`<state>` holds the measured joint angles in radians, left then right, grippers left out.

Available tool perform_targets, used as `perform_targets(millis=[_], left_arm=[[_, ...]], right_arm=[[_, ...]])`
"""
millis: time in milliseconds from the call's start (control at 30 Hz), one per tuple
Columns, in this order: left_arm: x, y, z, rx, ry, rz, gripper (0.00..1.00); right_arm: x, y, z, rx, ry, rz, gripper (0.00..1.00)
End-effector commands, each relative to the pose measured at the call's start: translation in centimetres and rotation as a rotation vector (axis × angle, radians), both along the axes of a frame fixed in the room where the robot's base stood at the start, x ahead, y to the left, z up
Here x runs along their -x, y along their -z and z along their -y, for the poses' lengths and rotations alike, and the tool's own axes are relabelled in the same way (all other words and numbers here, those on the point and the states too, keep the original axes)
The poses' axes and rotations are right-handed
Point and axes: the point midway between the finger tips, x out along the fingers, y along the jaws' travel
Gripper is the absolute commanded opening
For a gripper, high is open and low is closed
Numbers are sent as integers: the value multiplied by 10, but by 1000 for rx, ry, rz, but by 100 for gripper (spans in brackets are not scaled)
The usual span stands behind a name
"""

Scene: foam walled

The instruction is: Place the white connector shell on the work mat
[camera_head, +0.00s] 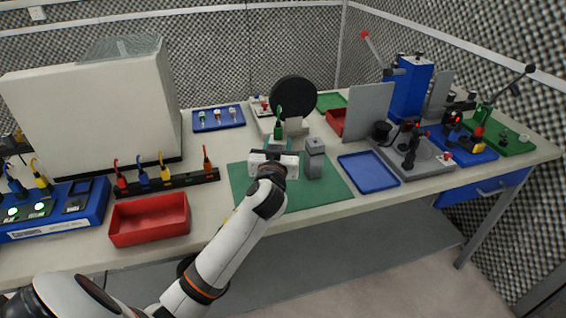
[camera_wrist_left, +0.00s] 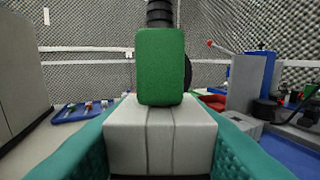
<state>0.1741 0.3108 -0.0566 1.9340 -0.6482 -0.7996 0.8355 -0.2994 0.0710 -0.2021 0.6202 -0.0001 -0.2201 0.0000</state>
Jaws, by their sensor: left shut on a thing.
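In the left wrist view, the white connector shell (camera_wrist_left: 160,140), a pale block with a seam down its middle, sits between the teal fingers of my left gripper (camera_wrist_left: 158,158). A green block (camera_wrist_left: 160,65) with a black ribbed stem stands upright directly behind or on it; I cannot tell which. In the head view my left gripper (camera_head: 276,146) reaches over the far part of the green work mat (camera_head: 310,195), with the green piece (camera_head: 278,129) just beyond its tip. The shell is mostly hidden there. My right gripper is not in view.
A grey block-shaped device (camera_head: 314,160) stands on the mat, right of my gripper. A blue tray (camera_head: 369,172) lies right of the mat. A red bin (camera_head: 150,219) and a rack of coloured plugs (camera_head: 165,184) are left. The mat's front right is clear.

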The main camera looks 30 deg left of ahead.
Motion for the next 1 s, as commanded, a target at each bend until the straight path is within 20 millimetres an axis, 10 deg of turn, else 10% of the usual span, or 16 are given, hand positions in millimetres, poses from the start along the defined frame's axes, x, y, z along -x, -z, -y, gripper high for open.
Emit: perform_targets(millis=[733,767,800,1000], left_arm=[[0,47,1,1,0,3,13],[0,48,0,1,0,2,40],[0,46,0,0,0,1,46],[0,46,0,0,0,1,60]], right_arm=[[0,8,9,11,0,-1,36],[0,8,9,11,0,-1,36],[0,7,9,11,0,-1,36],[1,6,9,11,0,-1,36]])
